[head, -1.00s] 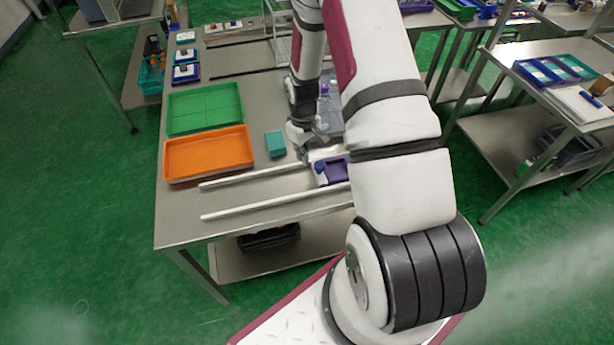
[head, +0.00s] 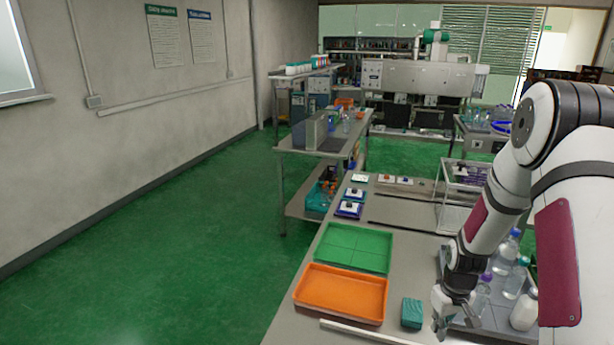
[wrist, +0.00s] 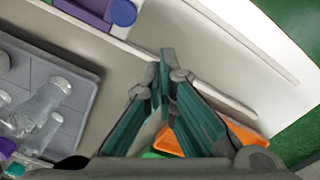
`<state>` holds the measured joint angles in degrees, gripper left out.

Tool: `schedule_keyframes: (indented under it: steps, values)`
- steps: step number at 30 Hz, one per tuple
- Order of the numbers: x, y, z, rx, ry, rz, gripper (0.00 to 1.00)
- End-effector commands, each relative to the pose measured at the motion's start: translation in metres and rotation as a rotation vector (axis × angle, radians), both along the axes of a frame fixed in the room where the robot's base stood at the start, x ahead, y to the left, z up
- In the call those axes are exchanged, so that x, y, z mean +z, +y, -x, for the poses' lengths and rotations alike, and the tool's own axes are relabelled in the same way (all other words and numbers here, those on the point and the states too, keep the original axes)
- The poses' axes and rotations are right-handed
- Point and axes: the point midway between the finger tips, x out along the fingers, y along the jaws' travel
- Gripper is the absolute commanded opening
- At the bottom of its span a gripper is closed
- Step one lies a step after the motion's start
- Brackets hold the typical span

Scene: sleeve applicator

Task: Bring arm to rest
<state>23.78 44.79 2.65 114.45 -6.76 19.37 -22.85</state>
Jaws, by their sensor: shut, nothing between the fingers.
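My gripper (head: 441,322) hangs above the steel table (head: 395,245) in the head view, just right of a small teal block (head: 412,313). In the wrist view my gripper (wrist: 166,58) points over the table with its two teal-padded fingers together and nothing held between them. My arm comes down from the right side of the head view, bent at its joints. A purple and white fixture (wrist: 95,12) shows at the top left of the wrist view, apart from the fingers.
A grey tray (wrist: 88,88) with clear bottles stands beside my gripper. An orange tray (head: 342,292) and a green tray (head: 353,248) lie to the left. A white rail (head: 362,332) runs along the table's near side. Open green floor (head: 200,230) lies left of the table.

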Motion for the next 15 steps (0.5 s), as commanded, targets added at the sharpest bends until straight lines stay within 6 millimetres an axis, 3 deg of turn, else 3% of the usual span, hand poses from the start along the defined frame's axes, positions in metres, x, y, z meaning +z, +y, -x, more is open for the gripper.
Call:
schedule_keyframes:
  steps: [3,7,15]
  values:
    - [0.050,0.012,-0.017,-0.006,-0.044,0.023,0.00]
    - [0.103,0.030,-0.023,-0.018,-0.088,0.042,0.00]
    - [0.198,0.072,-0.010,-0.047,-0.182,0.059,0.00]
